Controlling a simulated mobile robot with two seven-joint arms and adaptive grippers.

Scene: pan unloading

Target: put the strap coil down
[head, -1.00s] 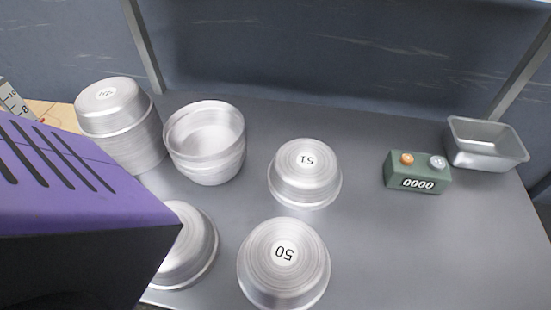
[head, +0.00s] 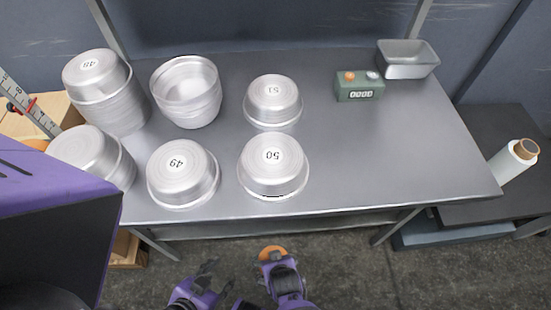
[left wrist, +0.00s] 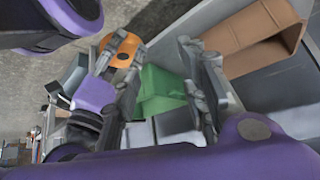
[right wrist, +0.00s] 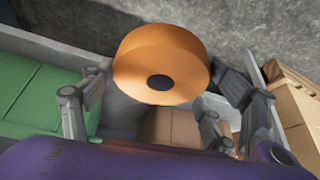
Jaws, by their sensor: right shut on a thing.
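The strap coil is an orange roll with a dark centre hole. It shows in the head view (head: 272,253), below the table's front edge, and large in the right wrist view (right wrist: 160,62). My right gripper (head: 279,264) is shut on it and holds it between its fingers (right wrist: 165,95). In the left wrist view the coil (left wrist: 122,46) shows at the top, partly behind a finger. My left gripper (head: 197,281) is to the left of the right one in the head view. Its fingers (left wrist: 155,95) are apart, with nothing between them.
The grey table (head: 350,150) carries several upturned metal pans (head: 273,165), a green counter box (head: 359,88) and a metal tin (head: 408,62). A white roll (head: 508,163) lies at right. Green (right wrist: 40,95) and brown (right wrist: 295,105) containers lie below the coil. The table's right half is mostly clear.

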